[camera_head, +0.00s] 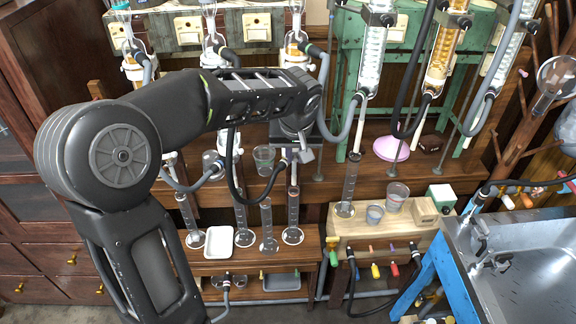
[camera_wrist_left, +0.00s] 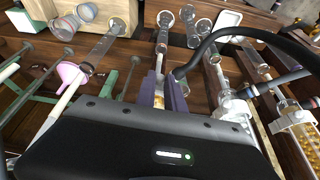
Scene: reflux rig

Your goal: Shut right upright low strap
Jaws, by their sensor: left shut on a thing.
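My left arm comes in from the left in the head view, and its gripper (camera_head: 291,158) is at the shelf behind the bench, just above a tall clear measuring cylinder (camera_head: 292,212). In the left wrist view the two purple fingers of my left gripper (camera_wrist_left: 164,90) are close together on a slim pale, yellowish piece (camera_wrist_left: 159,90). The fingers and my own arm hide most of that piece. I cannot tell whether it is the low strap, nor make out that strap elsewhere. My right gripper is not in view.
A black hose (camera_wrist_left: 236,34) loops beside the left gripper in the wrist view. Glass condensers (camera_head: 371,55) hang on a green frame (camera_head: 349,122). A pink funnel (camera_head: 391,148), beakers (camera_head: 396,195) and a white tray (camera_head: 219,242) stand nearby. A metal sink (camera_head: 530,262) is right.

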